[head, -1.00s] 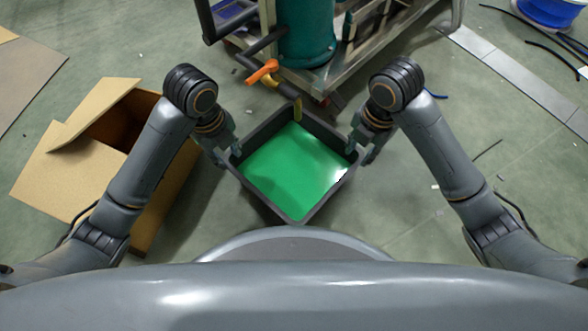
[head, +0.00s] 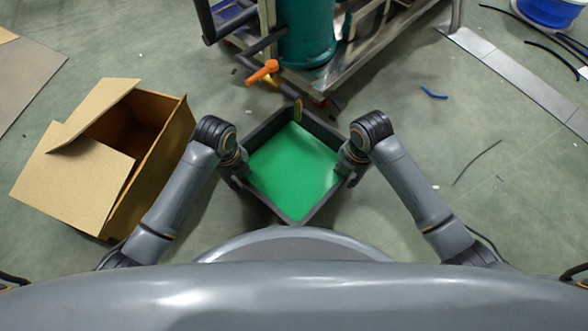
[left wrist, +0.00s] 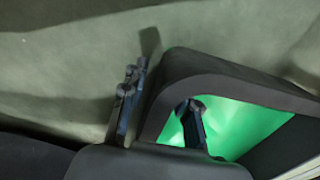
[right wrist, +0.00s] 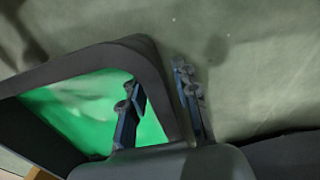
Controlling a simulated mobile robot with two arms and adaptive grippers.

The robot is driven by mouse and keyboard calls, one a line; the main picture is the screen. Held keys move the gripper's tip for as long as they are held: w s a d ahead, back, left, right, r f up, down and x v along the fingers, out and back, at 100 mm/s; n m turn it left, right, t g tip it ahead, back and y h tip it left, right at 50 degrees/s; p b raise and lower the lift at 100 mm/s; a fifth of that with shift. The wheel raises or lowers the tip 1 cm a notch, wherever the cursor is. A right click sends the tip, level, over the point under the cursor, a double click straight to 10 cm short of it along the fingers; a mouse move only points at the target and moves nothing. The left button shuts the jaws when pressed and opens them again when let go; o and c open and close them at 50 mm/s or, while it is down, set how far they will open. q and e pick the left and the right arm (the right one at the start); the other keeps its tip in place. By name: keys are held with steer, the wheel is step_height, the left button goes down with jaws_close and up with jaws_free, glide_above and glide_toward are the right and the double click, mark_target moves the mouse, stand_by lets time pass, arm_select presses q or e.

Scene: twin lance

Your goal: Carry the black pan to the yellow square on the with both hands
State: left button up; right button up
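The black pan (head: 269,206) is a square tray of bright green liquid (head: 295,165) on the floor, one corner toward me. My left gripper (head: 240,178) is at its left corner and my right gripper (head: 350,175) at its right corner. In the left wrist view, the left gripper (left wrist: 158,108) has one finger outside the pan wall and one inside, with gaps. In the right wrist view, the right gripper (right wrist: 160,95) straddles the wall the same way. Both look open around the wall. I see no yellow square on the floor.
A pipe with an orange valve handle (head: 262,72) ends over the pan's far corner. It belongs to a machine with a teal cylinder (head: 306,35) on a metal frame. An open cardboard box (head: 160,150) stands left. Floor at right is mostly clear, with loose cables (head: 477,162).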

arm_select(q)
steer(key=shift+f, duration=0.2)
arm_select(e)
steer(key=shift+f, duration=0.2)
arm_select(q)
jaws_close()
arm_select(e)
jaws_close()
arm_select(q)
steer(key=shift+w+r, duration=0.1)
steer(key=shift+r, duration=0.1)
arm_select(e)
steer(key=shift+r, duration=0.2)
